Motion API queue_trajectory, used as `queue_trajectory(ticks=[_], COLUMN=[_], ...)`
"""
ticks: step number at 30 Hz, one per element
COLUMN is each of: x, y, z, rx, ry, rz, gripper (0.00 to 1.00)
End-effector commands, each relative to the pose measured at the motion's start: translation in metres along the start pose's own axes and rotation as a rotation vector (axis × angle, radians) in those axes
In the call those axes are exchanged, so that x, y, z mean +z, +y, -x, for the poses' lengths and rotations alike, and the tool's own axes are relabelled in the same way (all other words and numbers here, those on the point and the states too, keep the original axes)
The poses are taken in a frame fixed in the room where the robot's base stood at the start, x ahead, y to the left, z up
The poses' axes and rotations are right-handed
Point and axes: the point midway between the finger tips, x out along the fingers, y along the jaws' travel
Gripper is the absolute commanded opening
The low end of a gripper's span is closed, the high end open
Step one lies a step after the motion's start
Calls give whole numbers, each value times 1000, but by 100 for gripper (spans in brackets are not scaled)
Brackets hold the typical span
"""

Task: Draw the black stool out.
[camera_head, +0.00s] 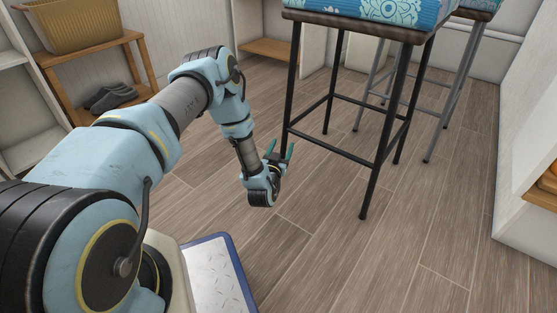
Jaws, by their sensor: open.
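The black stool (387,130) stands upright on the wood floor at the upper right, with thin black legs, crossbars and a dark wooden seat edge. A blue patterned cushion (385,10) lies on its seat, and its top is cut off by the frame. My gripper (279,150) is open, with its teal-tipped fingers pointing up in the picture, close to the stool's left front leg. One finger overlaps that leg in the picture. I cannot tell whether the leg is between the fingers or whether they touch it.
A grey-legged stool (444,110) stands just behind and right of the black one. White shelving (525,130) lines the right side. A wooden rack (90,62) holds a wicker basket (74,24) and grey slippers (110,98) at left. The floor in front (400,265) is clear.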

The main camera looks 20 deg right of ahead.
Motion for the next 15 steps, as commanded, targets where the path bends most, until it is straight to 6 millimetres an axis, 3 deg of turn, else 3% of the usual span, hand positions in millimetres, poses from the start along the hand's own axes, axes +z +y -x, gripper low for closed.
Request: queue_trajectory(ticks=[6,15], x=[2,0], y=[0,0], z=[-27,-35], rx=[-1,0], ry=[1,-1], rz=[0,0], gripper=[65,65])
